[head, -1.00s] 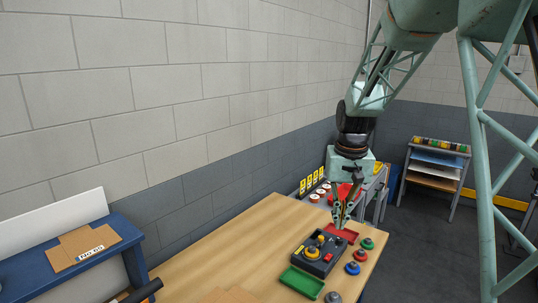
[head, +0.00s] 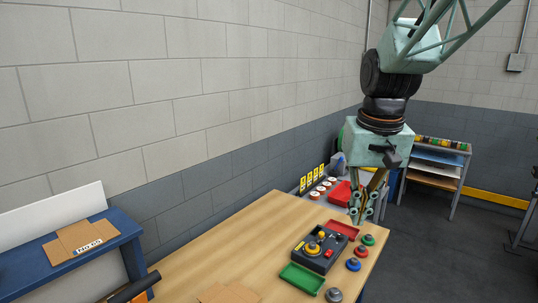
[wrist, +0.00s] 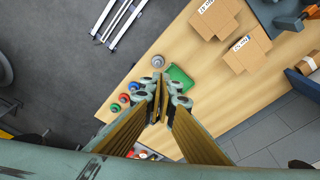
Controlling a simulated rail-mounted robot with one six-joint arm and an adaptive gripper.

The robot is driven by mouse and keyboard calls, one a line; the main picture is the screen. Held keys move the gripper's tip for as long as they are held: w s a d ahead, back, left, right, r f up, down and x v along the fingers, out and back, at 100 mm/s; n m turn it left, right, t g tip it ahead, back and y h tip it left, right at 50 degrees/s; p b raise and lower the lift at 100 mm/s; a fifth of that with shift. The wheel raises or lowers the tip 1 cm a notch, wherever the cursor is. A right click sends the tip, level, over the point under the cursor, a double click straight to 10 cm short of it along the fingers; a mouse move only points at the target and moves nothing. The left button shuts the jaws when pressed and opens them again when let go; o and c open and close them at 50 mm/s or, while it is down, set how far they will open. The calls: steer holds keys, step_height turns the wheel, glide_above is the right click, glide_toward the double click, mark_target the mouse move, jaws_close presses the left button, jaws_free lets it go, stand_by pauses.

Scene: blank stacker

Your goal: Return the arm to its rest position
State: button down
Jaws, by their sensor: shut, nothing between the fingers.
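My gripper (head: 367,208) hangs pointing down above the far right part of the wooden table (head: 205,262) in the head view. Its fingers are shut and hold nothing. In the wrist view my gripper (wrist: 161,88) shows with its fingertips together, over the table edge near the green tray (wrist: 181,79). My arm reaches up and out of the head view at the top right.
A dark control box (head: 320,252) with knobs stands between a green tray (head: 302,278) and a red tray (head: 344,229). Round coloured buttons (head: 361,252) line the right edge. A blue shelf (head: 75,245) stands left; a rack (head: 434,168) stands behind. Floor at right is clear.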

steer(key=s+t+b, duration=0.2)
steer(key=s+b, duration=0.2)
steer(key=s, duration=2.8)
steer(key=shift+a+r+n, duration=0.2)
steer(key=shift+a+n, duration=0.1)
steer(key=shift+n, duration=0.1)
steer(key=shift+w, duration=0.1)
steer(key=w+d+r+m+g+p, duration=0.2)
steer(key=w+m+p, duration=0.8)
steer(key=w, duration=2.4)
steer(key=w+d+f+m+g+p, duration=0.1)
steer(key=w+f+m+g+p, duration=0.1)
steer(key=w+f+m, duration=1.3)
steer(key=w+f+p, duration=0.1)
steer(key=w+f, duration=0.5)
steer(key=w, duration=0.4)
steer(key=shift+m, duration=0.3)
